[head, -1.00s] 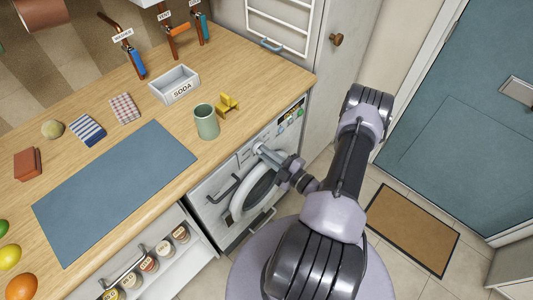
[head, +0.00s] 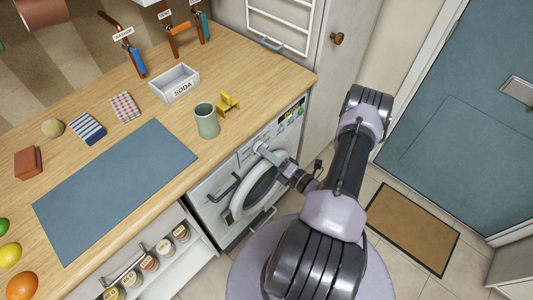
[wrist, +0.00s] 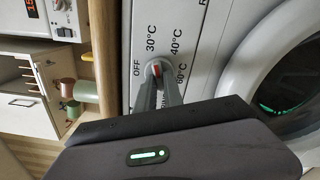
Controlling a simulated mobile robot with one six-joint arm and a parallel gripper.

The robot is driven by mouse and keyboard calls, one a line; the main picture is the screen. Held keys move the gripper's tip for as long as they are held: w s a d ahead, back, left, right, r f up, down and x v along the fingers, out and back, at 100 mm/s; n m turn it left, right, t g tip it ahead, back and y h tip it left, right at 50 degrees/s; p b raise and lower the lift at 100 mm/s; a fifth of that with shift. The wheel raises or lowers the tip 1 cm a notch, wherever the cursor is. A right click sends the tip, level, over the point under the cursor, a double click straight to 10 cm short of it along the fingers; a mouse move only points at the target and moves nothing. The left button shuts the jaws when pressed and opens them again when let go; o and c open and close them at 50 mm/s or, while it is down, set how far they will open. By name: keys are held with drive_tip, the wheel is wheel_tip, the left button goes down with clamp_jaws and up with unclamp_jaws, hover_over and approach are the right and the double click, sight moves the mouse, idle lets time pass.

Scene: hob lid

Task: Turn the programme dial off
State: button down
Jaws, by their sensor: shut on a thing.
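The programme dial (wrist: 157,69) is a small round knob with a red mark, on the white front panel of the washing machine (wrist: 188,22). The marks OFF, 30°C, 40°C and 60°C stand around it in the wrist view. My gripper (wrist: 158,84) is shut on the dial, with a finger on either side. The fingers partly cover the dial, and I cannot tell exactly which mark the red line points at.
The round door (head: 262,187) of the machine is just below my gripper, with a dark handle (head: 222,187) to its left. A brown mat (head: 411,229) lies on the floor.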

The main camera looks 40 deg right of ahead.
drive_tip(key=n, duration=1.3)
drive_tip(key=shift+d+f+n, duration=0.15)
drive_tip(key=shift+d+n, duration=0.05)
drive_tip(key=shift+n, duration=0.2)
idle(0.4)
drive_tip(key=c, duration=1.5)
unclamp_jaws()
drive_tip(key=shift+o, duration=0.2)
drive_tip(key=s+d+p, duration=0.1)
drive_tip(key=s+p, duration=0.2)
drive_tip(key=s, duration=1.4)
drive_tip(key=shift+s+d, duration=0.2)
